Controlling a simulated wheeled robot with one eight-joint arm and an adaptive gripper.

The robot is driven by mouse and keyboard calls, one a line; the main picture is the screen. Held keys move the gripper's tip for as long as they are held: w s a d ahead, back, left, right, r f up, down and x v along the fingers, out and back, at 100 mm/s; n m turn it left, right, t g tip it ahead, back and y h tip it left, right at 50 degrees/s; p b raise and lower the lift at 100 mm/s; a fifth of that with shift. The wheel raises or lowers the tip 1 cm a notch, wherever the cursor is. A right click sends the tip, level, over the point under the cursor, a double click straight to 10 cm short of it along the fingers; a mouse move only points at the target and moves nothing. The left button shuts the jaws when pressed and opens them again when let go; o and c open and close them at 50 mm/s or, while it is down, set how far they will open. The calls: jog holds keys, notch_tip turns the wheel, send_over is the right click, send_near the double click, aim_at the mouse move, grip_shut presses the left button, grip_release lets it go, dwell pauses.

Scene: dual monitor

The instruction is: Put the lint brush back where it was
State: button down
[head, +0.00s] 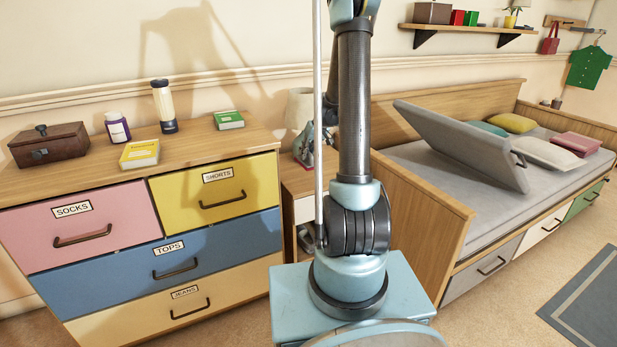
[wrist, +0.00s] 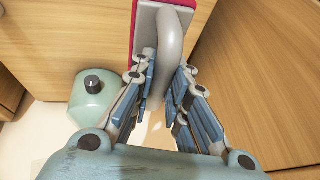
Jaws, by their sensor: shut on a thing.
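In the wrist view, the lint brush shows a curved grey handle (wrist: 175,40) and a flat pale head with a red edge at the top. My gripper (wrist: 163,78) is shut on the handle, with its blue jointed fingers on both sides. The lower end of the handle runs down between the fingers. In the head view, my arm covers much of the space between the dresser and the bed, and I cannot make out the brush there.
A pale green rounded object with a dark knob (wrist: 84,110) stands close left of my fingers. The dresser (head: 80,190) holds a wooden box (head: 50,146), bottles and books. A nightstand (head: 298,182) with a lamp (head: 299,106) stands beside the bed (head: 425,205).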

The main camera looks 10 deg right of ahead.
jog(key=shift+f, duration=4.15)
jog(key=c, duration=1.6)
grip_release()
jog(key=shift+f, duration=0.1)
jog(key=shift+o, duration=0.2)
